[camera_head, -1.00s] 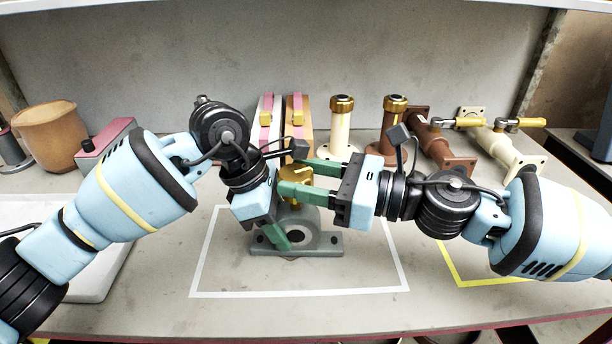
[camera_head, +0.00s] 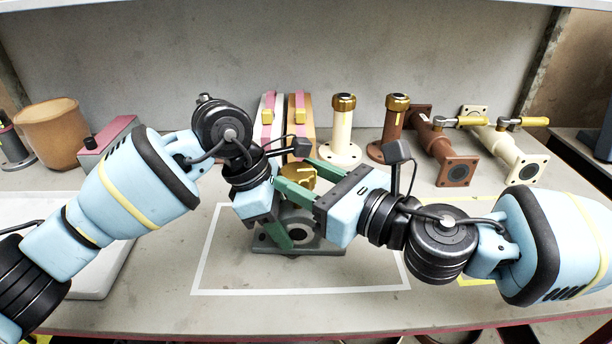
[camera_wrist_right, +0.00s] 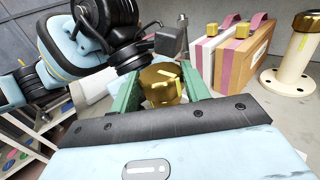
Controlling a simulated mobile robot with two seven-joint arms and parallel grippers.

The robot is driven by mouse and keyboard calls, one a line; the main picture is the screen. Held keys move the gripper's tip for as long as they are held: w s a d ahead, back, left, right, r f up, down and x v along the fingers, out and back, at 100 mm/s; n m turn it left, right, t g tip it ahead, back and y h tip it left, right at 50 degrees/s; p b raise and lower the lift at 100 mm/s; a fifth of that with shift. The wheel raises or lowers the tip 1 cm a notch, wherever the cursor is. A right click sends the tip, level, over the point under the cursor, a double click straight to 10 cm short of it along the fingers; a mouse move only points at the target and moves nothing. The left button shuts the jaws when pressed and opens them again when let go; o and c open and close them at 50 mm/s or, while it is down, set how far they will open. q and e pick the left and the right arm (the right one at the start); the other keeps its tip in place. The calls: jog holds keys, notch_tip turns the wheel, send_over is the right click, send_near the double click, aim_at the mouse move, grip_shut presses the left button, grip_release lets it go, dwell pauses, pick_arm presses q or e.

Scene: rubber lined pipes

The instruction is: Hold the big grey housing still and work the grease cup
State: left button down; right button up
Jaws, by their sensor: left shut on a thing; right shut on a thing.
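The big grey housing (camera_head: 328,247) stands on the bench inside a white outlined rectangle, partly hidden by my grippers. The brass grease cup (camera_head: 301,174) sits on top of it. In the right wrist view the cup (camera_wrist_right: 160,88) shows as a gold cap with yellow marks, between my right gripper's green fingers. My right gripper (camera_head: 298,180) is shut on the grease cup from the right. My left gripper (camera_head: 286,236) is lower, coming in from the upper left, and is shut on the housing; its exact contact is partly hidden.
Behind stand pink-edged cases (camera_head: 300,120), a cream flanged pipe (camera_head: 342,130) and a brown one (camera_head: 394,130). Valved pipes lie at right (camera_head: 452,160). A clay-coloured pot (camera_head: 52,130) and pink-topped box (camera_head: 108,142) stand at left. The bench front (camera_head: 300,308) is clear.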

jog(key=o, duration=1)
jog(key=shift+n+g+y, duration=0.3)
jog(key=shift+g, duration=0.1)
